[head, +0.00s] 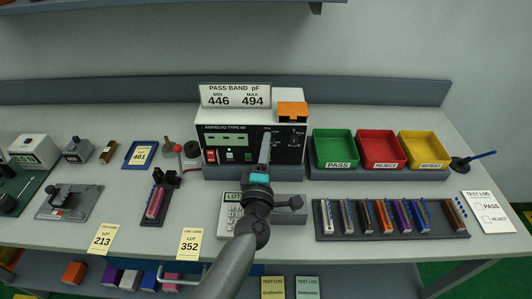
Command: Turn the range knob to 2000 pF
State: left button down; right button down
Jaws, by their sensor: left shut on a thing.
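The knob's pointer and scale cannot be read. More small controls (294,142) show right of the fingers. My right gripper is not in view.
A pass band sign (234,96) reading 446 to 494 and an orange block (292,109) sit on the meter. Green (334,165), red (382,164) and yellow (424,162) bins stand right. A dark rack (340,232) of colored parts lies front right.

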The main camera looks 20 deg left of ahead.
pick_arm(q)
jog(key=shift+n+y+b, duration=0.4)
jog(key=shift+n+b, duration=0.65)
jog(key=shift+n, duration=1.15)
jog(key=c, duration=0.5)
grip_release()
jog(key=b+v, duration=0.1)
jog(key=v, duration=1.4)
jog(key=shift+s+f+b, duration=0.1)
jog(key=shift+f+b, duration=0.05)
jog(key=shift+b, duration=0.15)
jog(key=shift+d, duration=0.15)
